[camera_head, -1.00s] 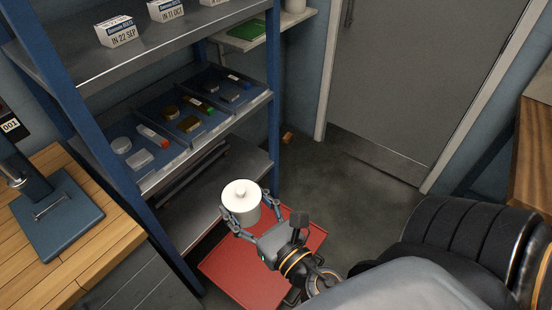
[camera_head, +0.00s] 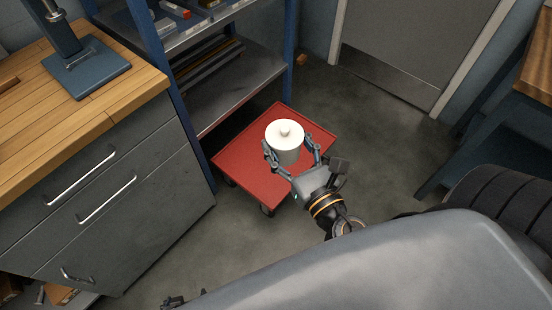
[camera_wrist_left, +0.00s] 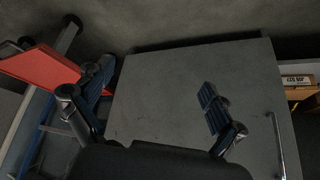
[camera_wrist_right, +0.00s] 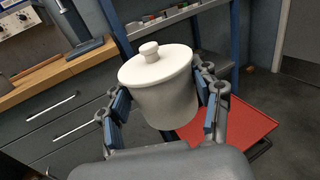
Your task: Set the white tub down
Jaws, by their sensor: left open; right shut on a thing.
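The white tub (camera_head: 286,146) has a lid with a round knob and is upright between the fingers of my right gripper (camera_head: 291,152). The gripper is shut on it. In the right wrist view the tub (camera_wrist_right: 160,92) shows close up, with a finger on each side. It is over the red cart top (camera_head: 252,172); whether its base touches the cart is hidden. My left gripper (camera_wrist_left: 160,112) is open and empty, in front of the grey cabinet in its wrist view. Only a tip of the left gripper (camera_head: 175,302) shows at the bottom of the head view.
A blue-post shelf rack (camera_head: 232,88) stands behind the cart. A grey drawer cabinet (camera_head: 120,190) with a wooden top (camera_head: 110,82) is to the left. A door (camera_head: 415,45) is at the back. Open floor (camera_head: 375,135) lies right of the cart.

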